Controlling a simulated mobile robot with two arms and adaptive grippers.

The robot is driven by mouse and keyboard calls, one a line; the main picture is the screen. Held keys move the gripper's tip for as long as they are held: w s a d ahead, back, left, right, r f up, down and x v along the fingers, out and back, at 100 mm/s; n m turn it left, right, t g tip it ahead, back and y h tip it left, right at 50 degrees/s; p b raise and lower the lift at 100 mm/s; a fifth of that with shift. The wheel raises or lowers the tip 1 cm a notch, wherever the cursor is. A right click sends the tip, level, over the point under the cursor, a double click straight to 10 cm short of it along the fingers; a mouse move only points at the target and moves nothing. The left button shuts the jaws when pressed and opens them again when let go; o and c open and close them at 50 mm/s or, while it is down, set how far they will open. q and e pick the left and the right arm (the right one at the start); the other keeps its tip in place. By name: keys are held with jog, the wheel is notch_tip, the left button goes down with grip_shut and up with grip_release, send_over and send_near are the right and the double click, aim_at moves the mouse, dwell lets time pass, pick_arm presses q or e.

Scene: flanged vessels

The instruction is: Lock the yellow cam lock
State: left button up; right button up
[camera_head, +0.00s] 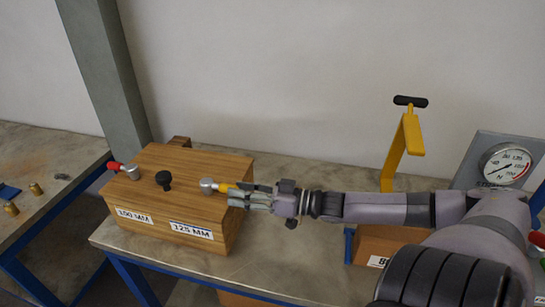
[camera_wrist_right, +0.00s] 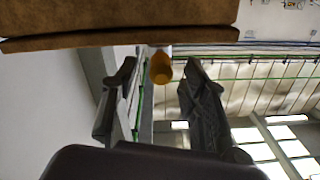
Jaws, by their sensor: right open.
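The yellow cam lock (camera_head: 224,187) is a short yellow handle on a round metal hub, on top of the wooden box (camera_head: 180,163) near its right edge, above the "125 MM" label. My right gripper (camera_head: 243,194) reaches in from the right, its fingers at the outer end of the yellow handle. In the right wrist view the yellow handle end (camera_wrist_right: 160,68) shows between the two spread fingers, with a gap on each side. My right gripper (camera_wrist_right: 160,76) is open. My left gripper is not in view.
A red-handled cam lock (camera_head: 123,169) and a black knob (camera_head: 164,180) are on the box's left part. A yellow stand with a black handle (camera_head: 408,133) and a pressure gauge (camera_head: 506,163) stand to the right.

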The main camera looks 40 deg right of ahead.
jog(key=v, duration=0.8)
jog(key=shift+s+d, duration=0.1)
dwell(0.5)
